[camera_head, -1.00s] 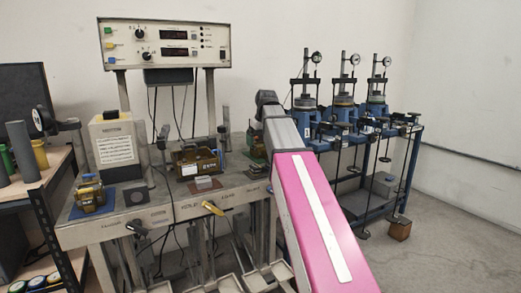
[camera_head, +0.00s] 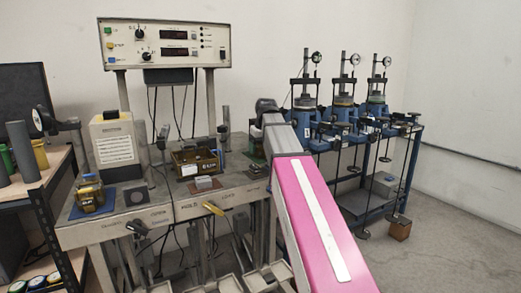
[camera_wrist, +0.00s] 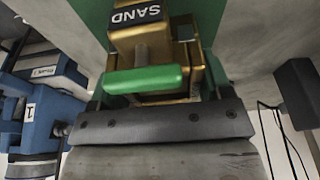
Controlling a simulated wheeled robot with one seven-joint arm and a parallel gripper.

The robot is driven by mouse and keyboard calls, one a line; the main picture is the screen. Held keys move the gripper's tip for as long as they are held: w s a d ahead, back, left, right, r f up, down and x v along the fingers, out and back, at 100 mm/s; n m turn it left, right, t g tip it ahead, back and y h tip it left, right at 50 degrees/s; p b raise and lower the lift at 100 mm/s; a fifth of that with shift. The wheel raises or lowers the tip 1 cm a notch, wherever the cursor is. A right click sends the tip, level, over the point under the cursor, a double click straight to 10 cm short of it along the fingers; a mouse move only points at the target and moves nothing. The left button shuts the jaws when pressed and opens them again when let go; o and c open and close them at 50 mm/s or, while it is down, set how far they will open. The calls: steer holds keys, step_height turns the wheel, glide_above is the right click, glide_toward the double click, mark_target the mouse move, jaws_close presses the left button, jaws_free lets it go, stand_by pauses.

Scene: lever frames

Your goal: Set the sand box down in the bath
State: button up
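The sand box fills the upper middle of the wrist view. It is gold-brown, with a black SAND label (camera_wrist: 137,15) and a green bar-shaped handle (camera_wrist: 146,80). A green surface (camera_wrist: 90,12) shows behind it. My gripper (camera_wrist: 155,98) is close at the handle, its dark body across the lower part of this view. Its finger contact is unclear, so a hold cannot be told. In the head view my pink arm hides the gripper. The bath (camera_head: 197,162), an amber open-topped box, stands mid-bench, left of my arm.
A small brown block (camera_head: 205,184) lies before the bath. A labelled box (camera_head: 91,195) sits on a blue mat (camera_head: 75,211) at bench left. A white container (camera_head: 115,150) stands behind it. Blue presses (camera_head: 345,125) stand right of my arm. A control panel (camera_head: 165,44) rises above the bench.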

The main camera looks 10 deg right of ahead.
steer(key=shift+w+a+r+v, duration=0.1)
steer(key=shift+w+v, duration=0.2)
steer(key=shift+v, duration=0.95)
steer(key=shift+w+a+r+v, duration=0.1)
steer(key=shift+w+v, duration=0.15)
steer(key=shift+v, duration=0.95)
steer(key=shift+w+a+v, duration=0.1)
steer(key=shift+w+v, duration=0.2)
steer(key=shift+v, duration=0.95)
